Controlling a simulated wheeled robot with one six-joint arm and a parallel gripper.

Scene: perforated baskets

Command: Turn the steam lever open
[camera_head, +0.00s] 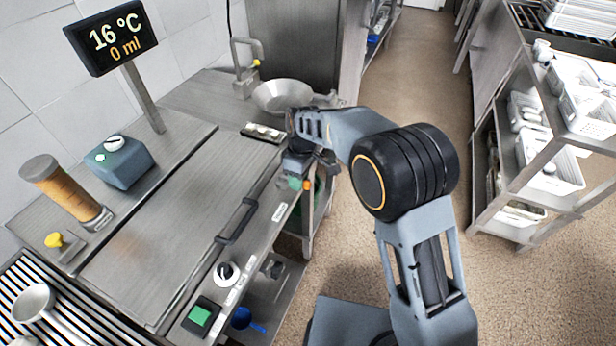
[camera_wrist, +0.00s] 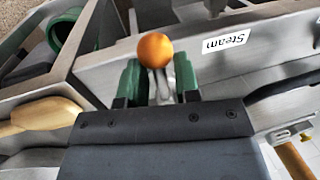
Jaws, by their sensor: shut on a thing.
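The steam lever (camera_wrist: 155,50) has an orange ball knob on a metal stem in the wrist view. It stands at the grey front panel, left of a white "Steam" label (camera_wrist: 224,42). My gripper (camera_wrist: 160,80) has its green fingers on both sides of the stem, shut on it just below the knob. In the head view my gripper (camera_head: 297,183) is at the counter's front edge, and the orange knob (camera_head: 307,185) shows beside it. The lever's base is mostly hidden, so its angle is hard to tell.
The steel counter (camera_head: 165,240) carries a black bar handle (camera_head: 236,220), a green button (camera_head: 200,316) and a dial (camera_head: 227,273). A metal bowl (camera_head: 283,96) sits behind my gripper. A shelf rack (camera_head: 545,150) stands right, across open floor.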

